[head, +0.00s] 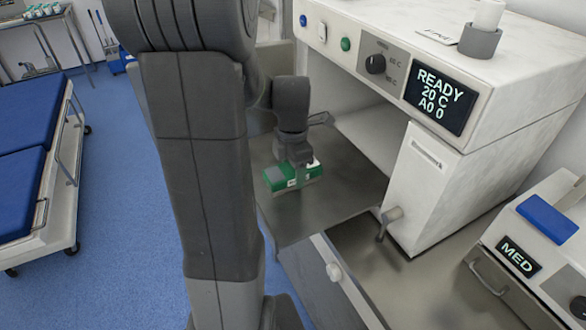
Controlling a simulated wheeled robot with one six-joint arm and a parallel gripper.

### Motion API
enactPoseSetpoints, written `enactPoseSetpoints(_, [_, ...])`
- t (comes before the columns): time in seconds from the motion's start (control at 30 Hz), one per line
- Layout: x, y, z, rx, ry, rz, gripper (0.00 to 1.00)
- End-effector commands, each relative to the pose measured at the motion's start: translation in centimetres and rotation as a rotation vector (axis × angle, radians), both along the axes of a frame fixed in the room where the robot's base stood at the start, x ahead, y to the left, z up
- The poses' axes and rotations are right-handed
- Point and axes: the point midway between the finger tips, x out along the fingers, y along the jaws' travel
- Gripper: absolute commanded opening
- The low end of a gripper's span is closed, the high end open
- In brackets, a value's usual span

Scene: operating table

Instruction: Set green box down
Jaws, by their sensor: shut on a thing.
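The green box (282,178) has a grey patch and a white part on its top. It is at the picture's middle, over a flat metal panel (325,205) in front of the white machine's opening. My gripper (299,163) comes down from above and is shut on the green box. My wrist and fingers cover part of the box. I cannot tell whether the box touches the panel or hangs just above it.
The white machine (450,160) with a lit display (440,88) stands right of the panel. A case marked MED (518,257) is at lower right. A blue bed (25,190) is at left. The panel is bare around the box.

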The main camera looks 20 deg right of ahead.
Motion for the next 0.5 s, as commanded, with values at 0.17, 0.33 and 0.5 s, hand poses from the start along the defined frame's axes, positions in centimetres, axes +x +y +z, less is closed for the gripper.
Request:
enactPoseSetpoints(0.17, [0.01,-0.01,-0.31,0.000,0.000,0.000,0.62])
enactPoseSetpoints(0.33, [0.00,0.00,-0.27,0.000,0.000,0.000,0.78])
enactPoseSetpoints(0.5, [0.01,0.00,-0.24,0.000,0.000,0.000,0.78])
